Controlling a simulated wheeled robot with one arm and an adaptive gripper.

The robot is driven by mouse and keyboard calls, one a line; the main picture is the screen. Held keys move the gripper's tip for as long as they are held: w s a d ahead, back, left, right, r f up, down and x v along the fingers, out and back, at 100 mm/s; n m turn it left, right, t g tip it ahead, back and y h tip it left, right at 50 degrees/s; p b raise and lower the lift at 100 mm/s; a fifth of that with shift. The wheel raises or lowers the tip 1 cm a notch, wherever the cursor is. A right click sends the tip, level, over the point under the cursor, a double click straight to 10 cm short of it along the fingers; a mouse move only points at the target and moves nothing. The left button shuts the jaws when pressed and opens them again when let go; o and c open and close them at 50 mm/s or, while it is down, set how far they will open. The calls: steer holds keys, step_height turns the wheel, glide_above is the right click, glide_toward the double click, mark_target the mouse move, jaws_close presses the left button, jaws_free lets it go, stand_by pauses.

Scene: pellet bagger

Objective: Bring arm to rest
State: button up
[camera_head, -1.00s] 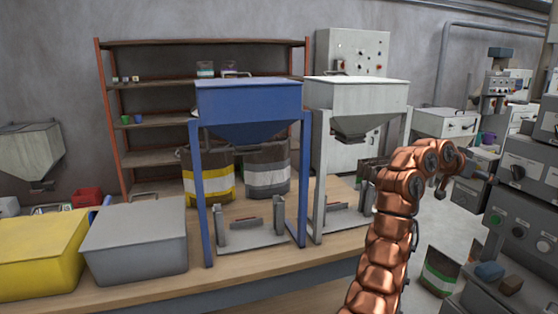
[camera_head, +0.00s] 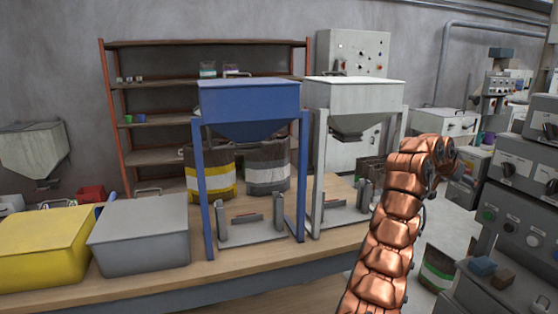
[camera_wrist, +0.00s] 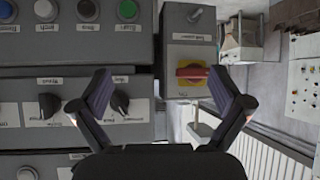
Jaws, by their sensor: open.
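My copper-coloured arm rises at the right of the head view and bends at the top toward the machine panel. In the head view the arm's end is mostly hidden behind its own last joints. In the wrist view my gripper (camera_wrist: 162,100) has its two dark fingers spread wide with nothing between them. Beyond the fingers are a grey control panel (camera_wrist: 60,65) with knobs and buttons and a red rotary switch (camera_wrist: 192,73) on a yellow plate. I see no contact between fingers and panel.
A wooden bench (camera_head: 300,270) holds a blue hopper (camera_head: 250,100), a white hopper (camera_head: 355,95), a yellow bin (camera_head: 40,245) and a grey bin (camera_head: 138,235). A dark control cabinet (camera_head: 515,215) stands close to my arm at the right. A bag (camera_head: 438,268) stands on the floor.

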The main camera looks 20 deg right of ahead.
steer(key=w+a+f+n+t+y, duration=0.1)
steer(key=w+a+n+y, duration=0.15)
steer(key=a, duration=0.45)
steer(key=w+a+n+t+y+p, duration=0.1)
steer(key=w+a+n+y, duration=0.1)
steer(key=w+a, duration=0.3)
steer(key=w+a+f+n+t+y, duration=0.1)
steer(key=w+a+n+y, duration=0.15)
steer(key=a, duration=0.55)
steer(key=s+a+r+n+g+y, duration=0.15)
steer(key=s+a, duration=0.25)
steer(key=a, duration=0.7)
steer(key=s+a+n+y, duration=0.2)
steer(key=s+a+n, duration=0.15)
steer(key=a, duration=0.75)
steer(key=s+a+f+n+g+p, duration=0.1)
steer(key=s+a+f, duration=0.1)
steer(key=s+a, duration=0.55)
steer(key=s+a+f+n+g+p, duration=0.15)
steer(key=s+a, duration=0.25)
steer(key=s, duration=0.7)
steer(key=s+a+f+g, duration=0.1)
steer(key=s+f, duration=0.3)
steer(key=s, duration=0.8)
steer(key=s+a+f+g, duration=0.1)
steer(key=s+f, duration=0.3)
steer(key=s, duration=0.8)
steer(key=shift+a+n+g, duration=0.35)
steer(key=shift+n+g, duration=0.1)
steer(key=shift+g, duration=0.05)
